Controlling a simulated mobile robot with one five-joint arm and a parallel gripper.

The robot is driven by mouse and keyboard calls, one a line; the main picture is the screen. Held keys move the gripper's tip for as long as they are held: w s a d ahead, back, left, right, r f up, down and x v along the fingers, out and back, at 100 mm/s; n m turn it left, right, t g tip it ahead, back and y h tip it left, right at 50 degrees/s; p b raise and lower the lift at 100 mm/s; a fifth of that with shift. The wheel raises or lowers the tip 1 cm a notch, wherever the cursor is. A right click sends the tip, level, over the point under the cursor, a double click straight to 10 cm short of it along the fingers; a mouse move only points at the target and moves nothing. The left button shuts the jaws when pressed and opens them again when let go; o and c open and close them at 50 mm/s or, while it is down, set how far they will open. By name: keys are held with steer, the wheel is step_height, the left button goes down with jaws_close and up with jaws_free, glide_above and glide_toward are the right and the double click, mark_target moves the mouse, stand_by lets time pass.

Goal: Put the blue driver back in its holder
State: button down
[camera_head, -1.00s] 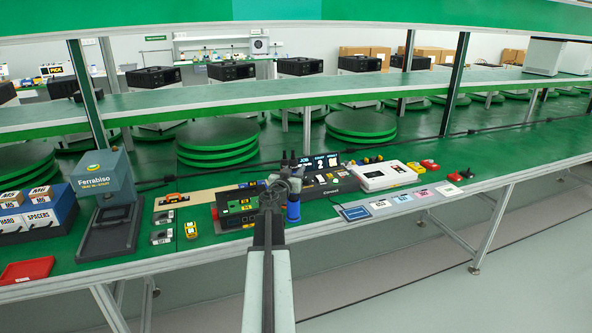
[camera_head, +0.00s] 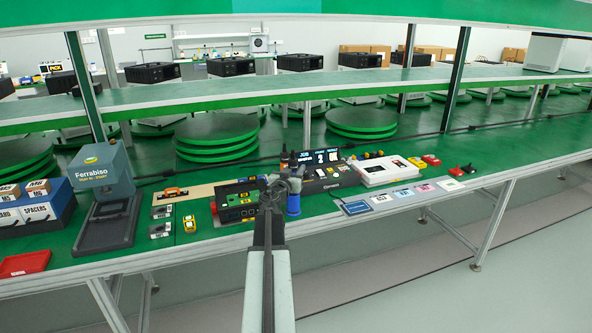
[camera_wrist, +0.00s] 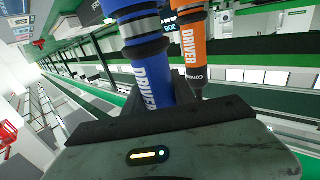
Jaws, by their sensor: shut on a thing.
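My gripper (camera_head: 287,183) is over the front part of the bench, shut on the blue driver (camera_head: 293,204). In the wrist view the blue driver (camera_wrist: 147,62), marked DRIVER, stands between the dark jaws and runs up out of the picture. An orange driver (camera_wrist: 190,48) is right beside it there, to the right, with its narrow dark tip downward. The part of the blue driver inside the jaws is hidden. I cannot clearly make out the holder; my gripper and arm cover part of that area in the head view.
A black unit with a lit JOB display (camera_head: 318,157) is just right of my gripper. A white box (camera_head: 386,171) and several small cards lie to the right. A shelf (camera_head: 200,97) runs above the bench.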

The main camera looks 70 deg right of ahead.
steer(key=shift+f+b, duration=0.6)
steer(key=shift+f, duration=0.1)
steer(key=c, duration=0.9)
jaws_free()
steer(key=shift+r, duration=0.1)
steer(key=shift+c, duration=0.2)
steer(key=a, duration=0.7)
steer(key=shift+a, duration=0.4)
